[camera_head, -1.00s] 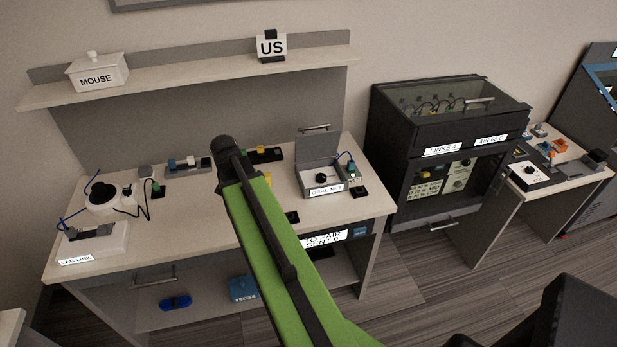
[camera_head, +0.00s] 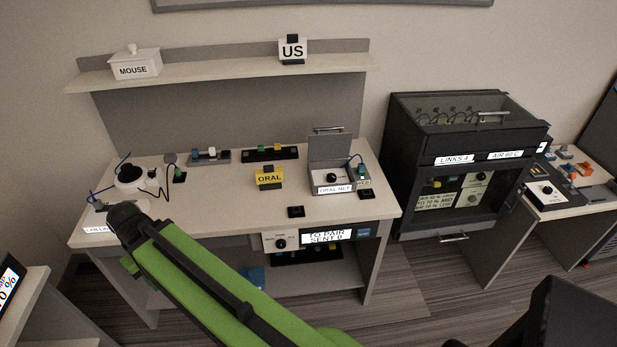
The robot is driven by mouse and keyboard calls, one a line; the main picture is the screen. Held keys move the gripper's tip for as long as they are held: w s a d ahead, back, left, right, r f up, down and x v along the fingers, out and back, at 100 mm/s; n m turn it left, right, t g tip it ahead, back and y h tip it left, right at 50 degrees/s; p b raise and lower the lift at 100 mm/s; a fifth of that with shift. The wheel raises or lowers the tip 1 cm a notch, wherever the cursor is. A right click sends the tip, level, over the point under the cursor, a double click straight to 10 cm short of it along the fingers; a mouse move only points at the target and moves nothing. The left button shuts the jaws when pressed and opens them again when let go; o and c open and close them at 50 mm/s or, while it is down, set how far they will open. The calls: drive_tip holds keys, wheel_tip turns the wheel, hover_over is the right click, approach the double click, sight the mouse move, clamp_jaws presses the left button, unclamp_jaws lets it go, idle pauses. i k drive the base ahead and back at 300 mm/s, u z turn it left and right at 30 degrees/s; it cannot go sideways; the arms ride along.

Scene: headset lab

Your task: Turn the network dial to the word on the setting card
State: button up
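A grey box labelled ORAL NET (camera_head: 335,189) stands at the right of the desk with its lid up. A black dial (camera_head: 332,178) shows inside it; its pointer is too small to read. A yellow card reading ORAL (camera_head: 269,178) stands in a black holder left of the box. A white card reading US (camera_head: 292,50) stands on the shelf. I cannot tell which is the setting card. Another black dial (camera_head: 280,243) is on the panel under the desktop, beside a display reading "TO PAIR SENT 0". My green arm crosses the lower left; my gripper is not visible.
A white MOUSE box (camera_head: 136,62) stands on the shelf (camera_head: 220,75). Coloured plugs sit in black strips (camera_head: 270,153) at the desk's back. A small black block (camera_head: 296,212) is near the front edge. A dark cabinet (camera_head: 402,180) stands right of the desk.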

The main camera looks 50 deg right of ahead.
sight(330, 177)
drive_tip(key=u, duration=1.35)
drive_tip(key=k, duration=1.35)
drive_tip(key=z, duration=0.65)
drive_tip(key=i, duration=1)
drive_tip(key=u, duration=0.05)
